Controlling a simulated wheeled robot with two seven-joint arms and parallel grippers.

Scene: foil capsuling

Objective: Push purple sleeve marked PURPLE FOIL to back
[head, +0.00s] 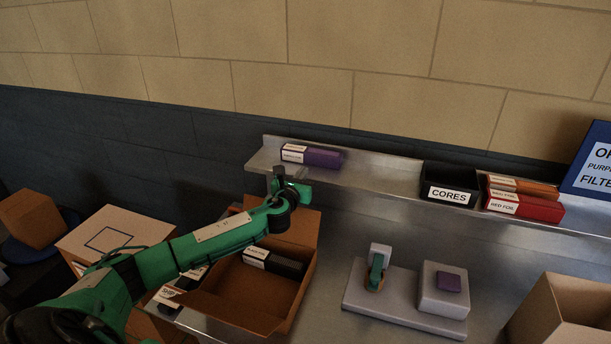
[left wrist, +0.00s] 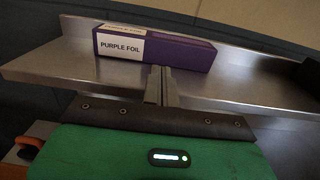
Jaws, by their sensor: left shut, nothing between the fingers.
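The purple sleeve (head: 323,157) marked PURPLE FOIL lies flat on the left part of the metal shelf (head: 385,172), with its white label at the left end. In the left wrist view the sleeve (left wrist: 180,52) lies lengthwise across the picture, close to the shelf's raised back edge. My left gripper (head: 279,174) is shut and empty, in front of the sleeve at the shelf's front edge. Its fingers (left wrist: 161,82) point at the sleeve's lower front face, near the middle of its length. I cannot tell whether they touch it. My right gripper is not in view.
A black CORES bin (head: 449,187), a red sleeve (head: 540,208) and an orange-brown sleeve (head: 538,188) stand farther right on the shelf. Below, an open cardboard box (head: 247,305) holds dark sleeves. A grey fixture (head: 400,308) stands on the bench.

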